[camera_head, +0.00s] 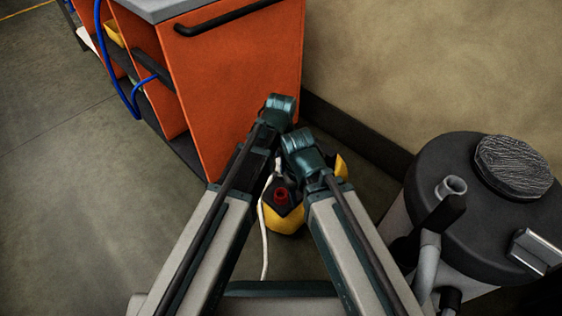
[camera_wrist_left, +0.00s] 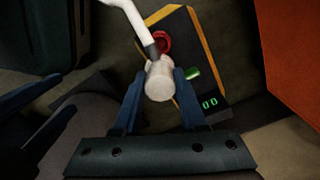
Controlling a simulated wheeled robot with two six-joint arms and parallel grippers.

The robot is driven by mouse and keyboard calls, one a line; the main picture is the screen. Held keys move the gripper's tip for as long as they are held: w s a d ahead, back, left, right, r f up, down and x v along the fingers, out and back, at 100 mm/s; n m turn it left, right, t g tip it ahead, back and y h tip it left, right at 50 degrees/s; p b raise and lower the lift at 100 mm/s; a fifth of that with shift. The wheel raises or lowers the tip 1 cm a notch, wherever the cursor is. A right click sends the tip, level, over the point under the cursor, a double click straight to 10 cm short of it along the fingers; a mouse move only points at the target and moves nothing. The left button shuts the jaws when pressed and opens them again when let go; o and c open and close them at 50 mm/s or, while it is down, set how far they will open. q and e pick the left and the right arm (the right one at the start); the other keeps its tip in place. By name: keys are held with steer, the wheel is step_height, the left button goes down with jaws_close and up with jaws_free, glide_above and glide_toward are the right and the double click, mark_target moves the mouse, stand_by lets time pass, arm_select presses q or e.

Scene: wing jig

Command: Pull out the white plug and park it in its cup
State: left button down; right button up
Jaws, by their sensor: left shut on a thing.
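The white plug (camera_wrist_left: 160,82) is between the blue fingers of my left gripper (camera_wrist_left: 159,90) in the left wrist view. The gripper is shut on it, and its white cable runs up from it. Behind it is a black box with yellow edges (camera_wrist_left: 188,20); a red round cup-like ring (camera_wrist_left: 163,40) is on its top, partly behind the cable and plug. I cannot tell whether the plug's end touches the box. In the head view the box (camera_head: 288,219) and red ring (camera_head: 282,195) show between my arms, but the plug and both gripper jaws are hidden.
On the box a green piece (camera_wrist_left: 192,76) and green digits (camera_wrist_left: 209,103) show. An orange cabinet (camera_head: 235,85) stands close behind at the left. A dark-lidded drum (camera_head: 440,175) stands at the right. The white cable (camera_head: 264,235) runs along the floor between my arms.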

arm_select(q)
steer(key=shift+r, duration=0.25)
step_height(320, 180, up, 39)
steer(key=p, duration=3.9)
steer(key=shift+s, duration=0.1)
